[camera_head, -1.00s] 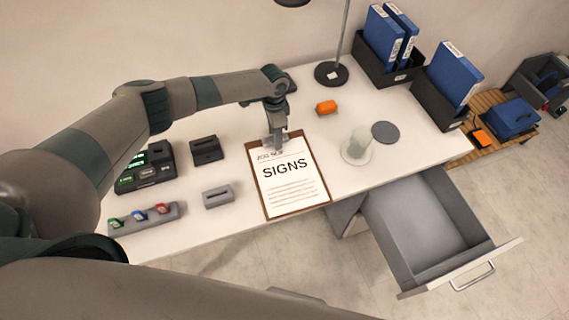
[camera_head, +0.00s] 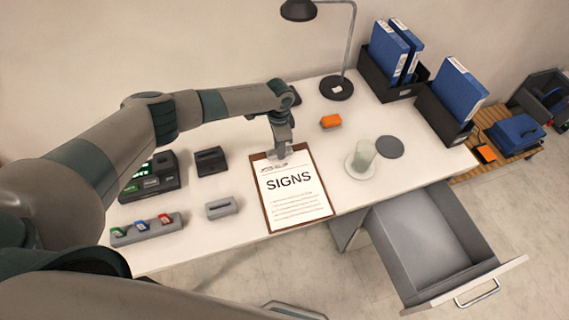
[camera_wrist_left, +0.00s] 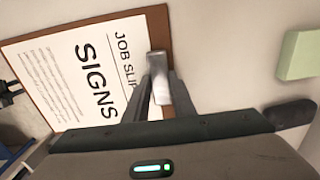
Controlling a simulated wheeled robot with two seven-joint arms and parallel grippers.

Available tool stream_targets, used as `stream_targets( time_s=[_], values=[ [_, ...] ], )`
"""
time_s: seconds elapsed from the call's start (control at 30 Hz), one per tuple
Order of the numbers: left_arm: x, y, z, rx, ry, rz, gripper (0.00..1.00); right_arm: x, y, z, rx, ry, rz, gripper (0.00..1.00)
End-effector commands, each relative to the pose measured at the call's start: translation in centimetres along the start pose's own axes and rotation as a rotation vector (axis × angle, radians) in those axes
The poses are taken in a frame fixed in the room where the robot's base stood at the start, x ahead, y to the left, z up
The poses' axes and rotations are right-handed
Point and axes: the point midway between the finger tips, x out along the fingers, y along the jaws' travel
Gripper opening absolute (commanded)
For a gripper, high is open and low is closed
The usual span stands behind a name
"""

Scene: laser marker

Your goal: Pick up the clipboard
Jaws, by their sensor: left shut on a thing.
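The clipboard (camera_head: 294,222) is brown with a white sheet headed "SIGNS". It lies on the white desk at the front middle in the head view, its front edge near the desk's edge. It also shows in the left wrist view (camera_wrist_left: 158,25), with "JOB SLIP" partly covered. My left gripper (camera_head: 284,155) is over the metal clip (camera_wrist_left: 158,66) at the clipboard's top end, its fingers shut on it. Whether the board is lifted off the desk I cannot tell. My right gripper is not in view.
A grey holder (camera_head: 222,208) sits close on the left. An open drawer (camera_head: 425,240) juts out at the front right. A lamp (camera_head: 337,88) stands behind.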

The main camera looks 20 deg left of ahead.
Motion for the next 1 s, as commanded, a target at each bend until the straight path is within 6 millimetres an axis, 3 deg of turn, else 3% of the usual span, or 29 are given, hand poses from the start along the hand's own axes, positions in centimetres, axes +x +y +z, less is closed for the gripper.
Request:
stream_targets(
  time_s=[0.27,0.73,1.0],
  values=[
    [-1.6,-0.1,0.0,-0.001,0.003,0.0,0.0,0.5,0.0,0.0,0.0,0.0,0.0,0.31],
    [-8.7,-0.1,-0.1,0.001,0.003,-0.002,0.0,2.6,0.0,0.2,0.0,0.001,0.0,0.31],
    [-10.1,0.0,0.0,0.0,0.001,-0.001,0.0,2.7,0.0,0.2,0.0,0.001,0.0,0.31]
  ],
)
